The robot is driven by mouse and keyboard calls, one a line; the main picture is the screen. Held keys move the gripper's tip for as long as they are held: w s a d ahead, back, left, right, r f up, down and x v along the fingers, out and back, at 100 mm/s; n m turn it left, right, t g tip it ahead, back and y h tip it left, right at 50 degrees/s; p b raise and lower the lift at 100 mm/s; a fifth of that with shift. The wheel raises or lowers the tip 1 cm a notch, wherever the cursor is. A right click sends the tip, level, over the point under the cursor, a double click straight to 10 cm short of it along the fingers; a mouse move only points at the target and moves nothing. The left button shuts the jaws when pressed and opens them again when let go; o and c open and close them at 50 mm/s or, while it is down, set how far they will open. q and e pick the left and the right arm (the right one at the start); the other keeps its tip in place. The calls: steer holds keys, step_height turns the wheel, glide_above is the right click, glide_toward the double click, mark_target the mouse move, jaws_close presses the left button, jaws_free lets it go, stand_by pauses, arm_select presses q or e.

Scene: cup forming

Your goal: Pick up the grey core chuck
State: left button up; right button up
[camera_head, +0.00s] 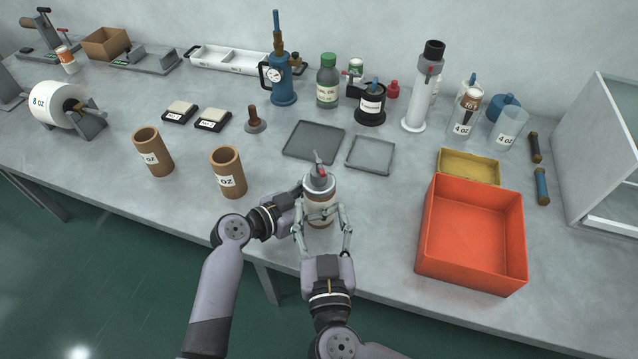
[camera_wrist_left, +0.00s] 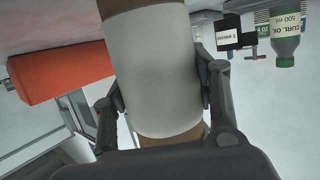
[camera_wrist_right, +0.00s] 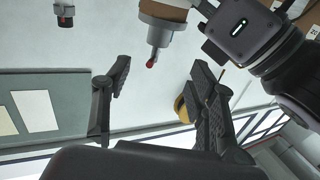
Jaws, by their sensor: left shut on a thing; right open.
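The grey core chuck (camera_head: 318,180), with a red tip and thin lever, sits at the top of a brown cylinder with a white band (camera_head: 320,201). My left gripper (camera_wrist_left: 158,85) is shut around that band. In the left wrist view the band fills the space between its fingers; the chuck is not visible there. My right gripper (camera_head: 320,211) is open, its fingers spread at the near side of the cylinder in the head view. In the right wrist view the chuck (camera_wrist_right: 157,34) shows beyond and between the open fingers (camera_wrist_right: 162,70), apparently not gripped.
An orange bin (camera_head: 470,235) stands right of the grippers, with a yellow tray (camera_head: 468,166) behind it. Two brown cups (camera_head: 228,172) stand to the left. Flat grey trays (camera_head: 313,141) lie behind. The table's front edge is close below my grippers.

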mark_target(319, 172)
steer(key=w, duration=0.6)
steer(key=shift+w+a, duration=0.1)
steer(key=shift+a, duration=0.1)
steer(key=shift+w+r, duration=0.15)
steer(key=shift+w, duration=2.55)
steer(key=shift+c, duration=0.3)
jaws_close()
